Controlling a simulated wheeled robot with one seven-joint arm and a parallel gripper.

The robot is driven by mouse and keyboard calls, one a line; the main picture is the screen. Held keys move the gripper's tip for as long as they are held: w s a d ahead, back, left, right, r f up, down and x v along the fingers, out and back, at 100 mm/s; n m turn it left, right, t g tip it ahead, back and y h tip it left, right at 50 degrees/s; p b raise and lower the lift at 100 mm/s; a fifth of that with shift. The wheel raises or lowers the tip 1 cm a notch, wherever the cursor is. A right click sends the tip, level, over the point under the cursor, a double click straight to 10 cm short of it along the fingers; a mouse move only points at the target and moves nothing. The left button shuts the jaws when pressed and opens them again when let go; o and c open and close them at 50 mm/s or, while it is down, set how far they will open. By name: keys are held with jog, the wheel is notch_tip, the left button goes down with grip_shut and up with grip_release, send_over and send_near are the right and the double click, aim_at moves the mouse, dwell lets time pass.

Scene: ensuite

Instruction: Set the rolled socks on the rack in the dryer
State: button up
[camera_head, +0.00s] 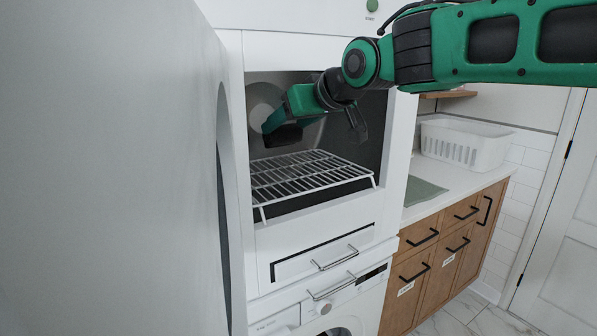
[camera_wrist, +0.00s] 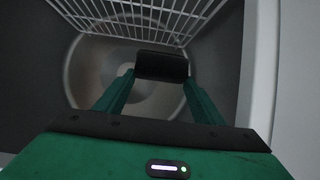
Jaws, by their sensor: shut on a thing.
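My gripper (camera_head: 276,126) reaches into the open dryer (camera_head: 365,215), above the wire rack (camera_head: 310,175). In the wrist view my gripper (camera_wrist: 161,75) has its two green fingers shut on the dark rolled socks (camera_wrist: 161,66), held at the fingertips. In the head view the rolled socks (camera_head: 283,137) show as a dark shape under the fingers, over the rear left part of the rack. They look a little above the bars; contact cannot be told. The rack's bars (camera_wrist: 135,18) cross the top of the wrist view. The round back of the drum shows behind the fingers.
A large pale panel (camera_head: 110,170) fills the left side, close to the dryer opening. The opening's side walls are near my gripper. The rack looks empty. To the right are a counter (camera_head: 455,185), a white basket (camera_head: 465,143) and wooden drawers (camera_head: 440,245).

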jog(key=shift+s+a+r, duration=0.1)
jog(key=shift+s+a, duration=0.05)
jog(key=shift+a, duration=0.3)
jog(key=shift+w, duration=0.2)
jog(key=shift+w+d+f, duration=0.8)
jog(key=shift+w+f, duration=0.85)
jog(key=shift+f, duration=0.15)
jog(key=shift+w+d+f, duration=0.8)
jog(key=shift+w+f, duration=0.9)
jog(key=shift+f, duration=0.15)
jog(key=shift+w+d+f, duration=0.8)
jog(key=shift+w+f, duration=0.85)
jog(key=shift+f, duration=0.15)
jog(key=shift+f, duration=0.15)
jog(key=o, duration=1.1)
